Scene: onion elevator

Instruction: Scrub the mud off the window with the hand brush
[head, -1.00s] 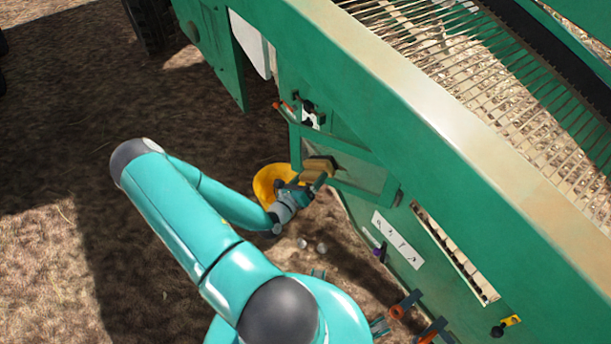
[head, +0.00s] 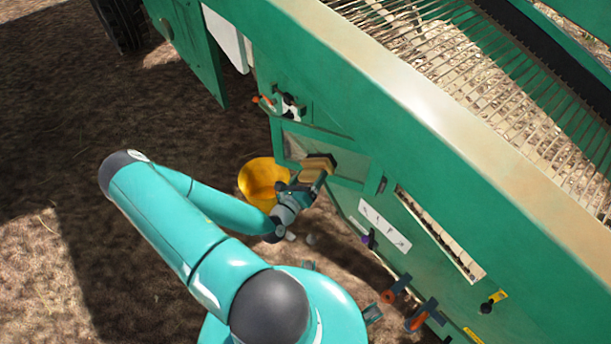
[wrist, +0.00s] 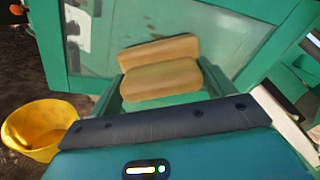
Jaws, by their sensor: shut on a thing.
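The hand brush (head: 318,166) has a tan wooden body and is held in my gripper (head: 308,179). In the wrist view the brush (wrist: 160,78) lies across between the two green fingers of my gripper (wrist: 160,92), which are shut on it. The window (head: 345,162) is a framed pane in the machine's green side wall, right behind the brush. In the wrist view the window (wrist: 215,40) looks hazy, with brownish smears at the upper middle. I cannot tell whether the bristles touch the pane; they are hidden.
A yellow bucket (head: 262,181) stands on the ground left of my gripper and also shows in the wrist view (wrist: 38,130). A white label panel (head: 384,226), a purple knob (head: 368,240) and orange-fitted levers (head: 418,320) are on the wall. Open soil lies left.

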